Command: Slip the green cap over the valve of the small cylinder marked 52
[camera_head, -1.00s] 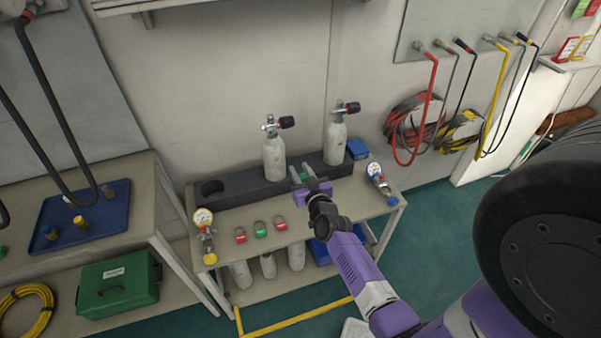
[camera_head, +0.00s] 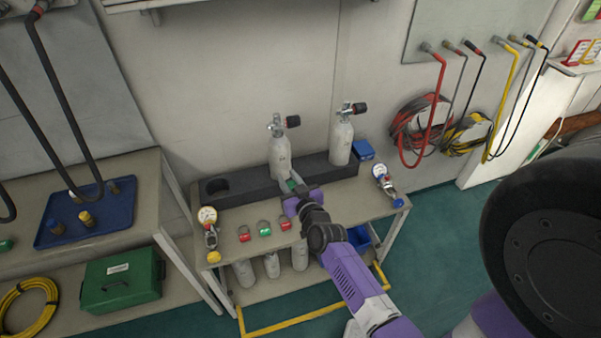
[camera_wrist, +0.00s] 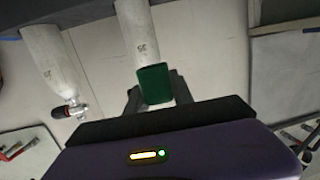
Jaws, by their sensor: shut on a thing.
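My gripper (camera_head: 291,184) is shut on the green cap (camera_wrist: 154,84), in front of the left of two standing white cylinders. The left cylinder (camera_head: 281,157) stands in a dark rack, with its valve (camera_head: 278,127) bare and a black knob to its right. The right cylinder (camera_head: 341,145) stands in the same rack, its valve also bare. In the wrist view, which is upside down, the cap hides the valve end of the left cylinder (camera_wrist: 137,42), and the right cylinder (camera_wrist: 46,58) shows beside it. Both carry small dark marks that I cannot read surely.
The dark rack (camera_head: 236,189) has an empty round hole at its left. Hoses hang on the wall.

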